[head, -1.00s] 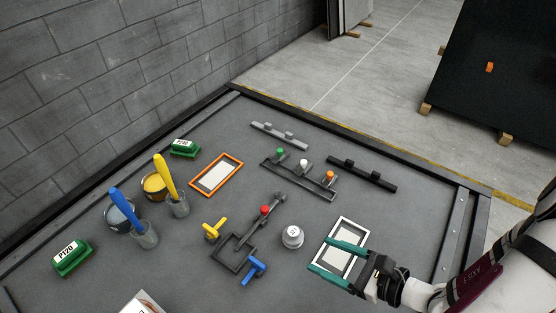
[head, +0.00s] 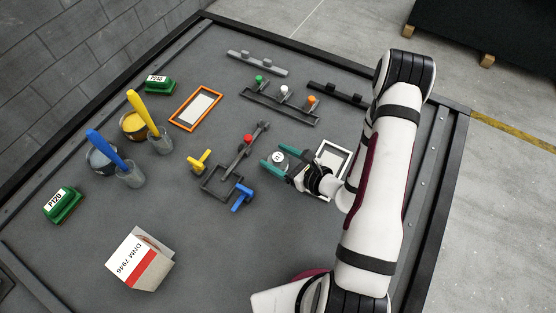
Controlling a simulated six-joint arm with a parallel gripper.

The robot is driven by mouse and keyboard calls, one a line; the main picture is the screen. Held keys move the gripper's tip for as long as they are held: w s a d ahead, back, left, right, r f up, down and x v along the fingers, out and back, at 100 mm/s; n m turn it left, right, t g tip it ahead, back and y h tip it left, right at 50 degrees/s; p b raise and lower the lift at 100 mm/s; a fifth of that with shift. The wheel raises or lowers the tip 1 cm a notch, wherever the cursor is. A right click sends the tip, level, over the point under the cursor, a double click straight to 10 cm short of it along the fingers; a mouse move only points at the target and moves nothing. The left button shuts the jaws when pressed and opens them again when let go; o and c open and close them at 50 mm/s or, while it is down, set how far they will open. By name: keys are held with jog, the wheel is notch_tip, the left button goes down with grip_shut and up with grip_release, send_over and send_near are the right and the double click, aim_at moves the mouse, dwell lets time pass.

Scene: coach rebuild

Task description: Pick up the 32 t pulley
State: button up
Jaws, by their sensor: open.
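The 32 t pulley (head: 279,157) is a small pale metal round piece with a dark-on-white label on top, too small to read for certain. It sits on the grey table right of the lever with the red knob. My gripper (head: 272,157) is open, its two teal fingers on either side of the pulley. I cannot tell whether either finger touches it. The fingers and gripper body hide part of its sides.
A white-framed panel (head: 335,156) lies partly under my arm. Left are a black frame (head: 207,188) with a red-knobbed lever (head: 248,139), a blue clamp (head: 242,198) and a yellow clamp (head: 198,162). A rack with coloured knobs (head: 285,107) stands behind. A box (head: 140,262) stands front left.

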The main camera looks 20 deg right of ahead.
grip_shut()
dwell(0.3)
